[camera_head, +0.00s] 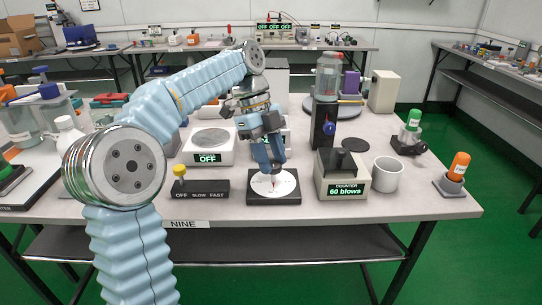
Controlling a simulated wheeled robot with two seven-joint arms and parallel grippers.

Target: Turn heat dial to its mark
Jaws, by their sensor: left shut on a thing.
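A round white dial (285,184) sits on a flat dark base (273,200) near the table's front edge. I take it as the heat dial. Its face has a small red mark near the middle, and I cannot read its scale. My left gripper (270,168) reaches down from above and is shut at the dial's centre, on what I take to be its knob. The fingers hide the knob and the far part of the face, so I cannot tell where the pointer stands. My right gripper is not in view.
Close on the right stand a counter box (343,188) reading 60 blows and a white mug (387,174). The front right table top (425,203) is clear.

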